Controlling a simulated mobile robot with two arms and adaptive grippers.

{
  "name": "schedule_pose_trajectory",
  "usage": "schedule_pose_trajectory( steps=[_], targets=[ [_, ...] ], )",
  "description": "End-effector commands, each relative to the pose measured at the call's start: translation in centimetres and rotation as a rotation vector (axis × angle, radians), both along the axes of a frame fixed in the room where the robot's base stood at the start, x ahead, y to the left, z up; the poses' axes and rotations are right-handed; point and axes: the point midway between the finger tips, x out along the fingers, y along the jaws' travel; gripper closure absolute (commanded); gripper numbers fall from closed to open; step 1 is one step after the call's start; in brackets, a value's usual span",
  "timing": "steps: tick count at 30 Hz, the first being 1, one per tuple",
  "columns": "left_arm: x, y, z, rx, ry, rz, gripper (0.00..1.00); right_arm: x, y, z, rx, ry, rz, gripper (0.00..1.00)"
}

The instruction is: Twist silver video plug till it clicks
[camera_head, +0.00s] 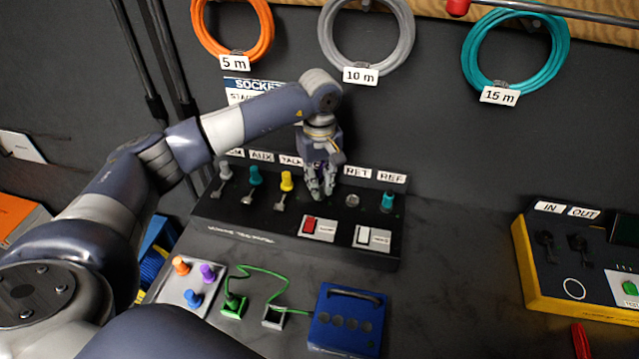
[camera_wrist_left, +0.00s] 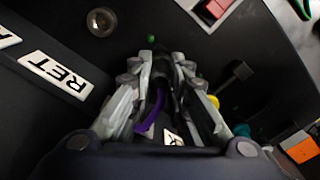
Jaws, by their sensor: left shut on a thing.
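My left gripper (camera_head: 320,192) is at the black socket panel (camera_head: 235,208), between the TALK and RET labels. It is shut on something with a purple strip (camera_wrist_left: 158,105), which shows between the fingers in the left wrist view. The fingers hide most of that thing and the socket under it, so I cannot tell whether it is silver or how far it is seated. A silver-grey plug (camera_head: 225,171) stands at the panel's far left. An empty round socket (camera_head: 352,201) is below the RET label, beside the gripper; it also shows in the left wrist view (camera_wrist_left: 101,21). My right gripper is not in view.
Yellow (camera_head: 287,181) and teal (camera_head: 255,175) plugs stand left of the gripper, another teal plug (camera_head: 387,201) right. Red (camera_head: 318,228) and white (camera_head: 373,237) switches lie in front. A blue box (camera_head: 346,320) and a yellow-edged tester (camera_head: 580,265) stand nearer.

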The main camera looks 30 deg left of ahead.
Motion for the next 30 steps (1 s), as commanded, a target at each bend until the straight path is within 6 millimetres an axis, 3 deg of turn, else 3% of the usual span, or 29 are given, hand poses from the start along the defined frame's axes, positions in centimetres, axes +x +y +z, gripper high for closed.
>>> schedule_pose_trajectory(
  steps=[24, 25, 27, 28, 30],
  targets=[
    [-0.04, 0.02, -0.24, 0.000, 0.001, -0.144, 1.00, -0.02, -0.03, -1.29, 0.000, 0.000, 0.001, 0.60],
    [-0.06, 0.02, -0.18, 0.001, 0.002, -0.150, 0.82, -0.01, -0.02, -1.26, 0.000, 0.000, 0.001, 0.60],
    [-0.07, 0.01, -0.09, 0.001, 0.002, -0.148, 0.66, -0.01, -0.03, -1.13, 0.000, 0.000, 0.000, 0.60],
    [-0.07, 0.02, -0.09, 0.001, 0.002, -0.147, 0.60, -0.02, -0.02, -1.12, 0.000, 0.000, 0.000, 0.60],
    [-0.05, 0.00, -0.07, 0.000, 0.001, -0.147, 0.60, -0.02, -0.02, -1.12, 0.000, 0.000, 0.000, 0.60]
  ],
)
